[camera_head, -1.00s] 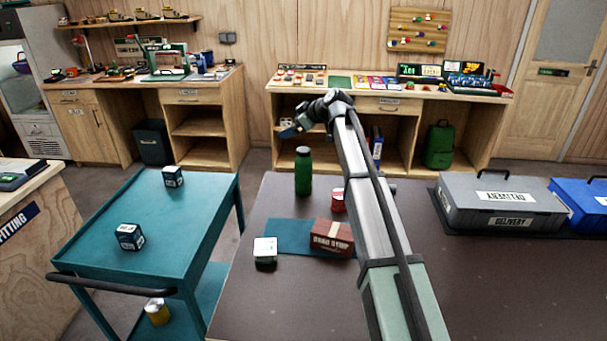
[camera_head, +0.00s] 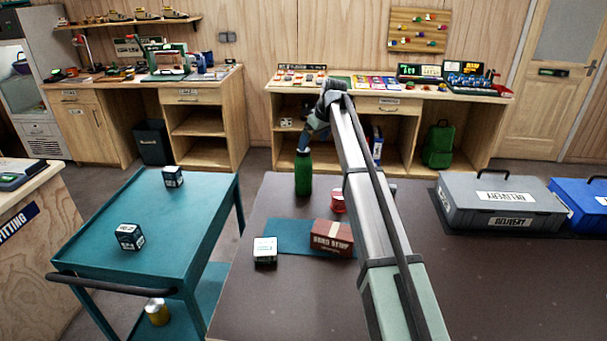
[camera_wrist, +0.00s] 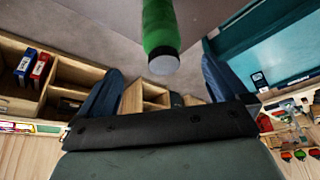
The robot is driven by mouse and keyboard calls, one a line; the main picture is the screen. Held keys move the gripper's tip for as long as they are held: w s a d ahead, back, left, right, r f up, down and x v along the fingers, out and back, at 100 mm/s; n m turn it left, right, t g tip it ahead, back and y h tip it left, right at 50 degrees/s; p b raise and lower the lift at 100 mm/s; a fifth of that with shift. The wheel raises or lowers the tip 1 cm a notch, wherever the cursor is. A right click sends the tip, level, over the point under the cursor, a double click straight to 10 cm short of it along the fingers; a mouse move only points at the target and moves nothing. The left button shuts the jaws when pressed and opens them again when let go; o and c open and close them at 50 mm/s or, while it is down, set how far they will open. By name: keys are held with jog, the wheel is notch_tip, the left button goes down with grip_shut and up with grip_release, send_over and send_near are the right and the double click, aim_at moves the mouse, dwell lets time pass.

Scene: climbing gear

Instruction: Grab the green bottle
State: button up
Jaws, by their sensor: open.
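The green bottle (camera_head: 303,175) stands upright on the dark table, near its far left edge, with a dark cap. My gripper (camera_head: 303,143) is just above the bottle's top in the head view, pointing down. In the wrist view the bottle (camera_wrist: 160,35) shows at top centre, its pale round end facing the camera. The gripper's two blue fingers (camera_wrist: 155,88) are spread apart in that view, and the bottle lies beyond the gap between them. The gripper is open and empty; I cannot tell whether it touches the cap.
On the dark table (camera_head: 480,290) are a red can (camera_head: 338,201), a brown box (camera_head: 331,237) and a white box (camera_head: 265,250) near a teal mat (camera_head: 287,238). A grey delivery crate (camera_head: 500,205) stands right. A teal cart (camera_head: 190,225) stands left. The table's front right is clear.

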aim_at(309, 152)
jog(key=x, duration=0.6)
jog(key=shift+w+a+f, duration=0.1)
jog(key=shift+w, duration=0.05)
jog(key=shift+a+x, duration=0.1)
jog(key=shift+x, duration=1.3)
jog(key=shift+a+x, duration=0.15)
jog(key=shift+x, duration=1.2)
jog(key=c, duration=1.7)
